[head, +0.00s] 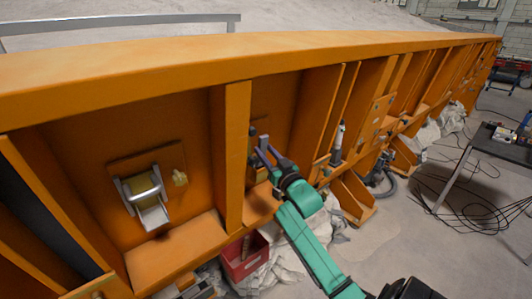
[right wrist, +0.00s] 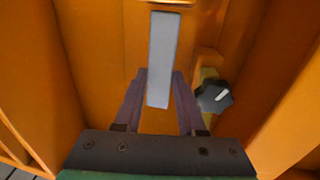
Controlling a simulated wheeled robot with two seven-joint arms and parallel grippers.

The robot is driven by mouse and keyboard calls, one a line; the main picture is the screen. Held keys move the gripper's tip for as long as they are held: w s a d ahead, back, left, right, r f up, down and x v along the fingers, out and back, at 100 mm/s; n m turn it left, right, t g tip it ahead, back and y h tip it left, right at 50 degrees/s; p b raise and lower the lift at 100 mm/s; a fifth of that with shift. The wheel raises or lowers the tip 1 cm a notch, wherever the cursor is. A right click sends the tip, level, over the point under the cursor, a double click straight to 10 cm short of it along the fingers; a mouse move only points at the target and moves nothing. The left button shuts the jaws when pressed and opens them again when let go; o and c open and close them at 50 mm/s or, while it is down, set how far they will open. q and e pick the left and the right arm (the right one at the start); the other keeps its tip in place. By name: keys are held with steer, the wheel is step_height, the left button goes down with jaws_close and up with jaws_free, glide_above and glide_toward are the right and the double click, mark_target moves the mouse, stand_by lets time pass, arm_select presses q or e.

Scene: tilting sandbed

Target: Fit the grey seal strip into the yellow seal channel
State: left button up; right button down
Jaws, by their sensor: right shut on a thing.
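My right gripper (head: 258,145) reaches into the orange bay just right of a thick upright post. In the right wrist view, its two purple fingers (right wrist: 160,85) are shut on the grey seal strip (right wrist: 164,55), a flat, light grey, straight piece. The strip points away from the gripper, its far end near an orange-yellow edge at the top of the picture. I cannot tell whether it touches that edge. I cannot clearly make out the yellow seal channel. In the head view the strip is too small to tell from the fingers. My left gripper is not in view.
A dark knob (right wrist: 214,96) on a yellowish mount sits close right of the fingers. The post (head: 236,150) stands left of the gripper. A red bin (head: 243,258) stands below.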

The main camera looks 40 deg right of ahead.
mark_target(261, 165)
steer(key=shift+d, duration=0.1)
steer(key=shift+f, duration=0.15)
stand_by(0.4)
steer(key=shift+f+b, duration=0.3)
steer(key=shift+f, duration=0.05)
steer(key=shift+w+f+b, duration=0.2)
steer(key=shift+f+b, duration=0.45)
steer(key=shift+f, duration=0.3)
steer(key=shift+w+f+b, duration=0.15)
steer(key=shift+f+b, duration=0.55)
steer(key=shift+f, duration=0.25)
steer(key=shift+w+f+b, duration=0.2)
steer(key=shift+f+b, duration=0.45)
steer(key=shift+f, duration=0.3)
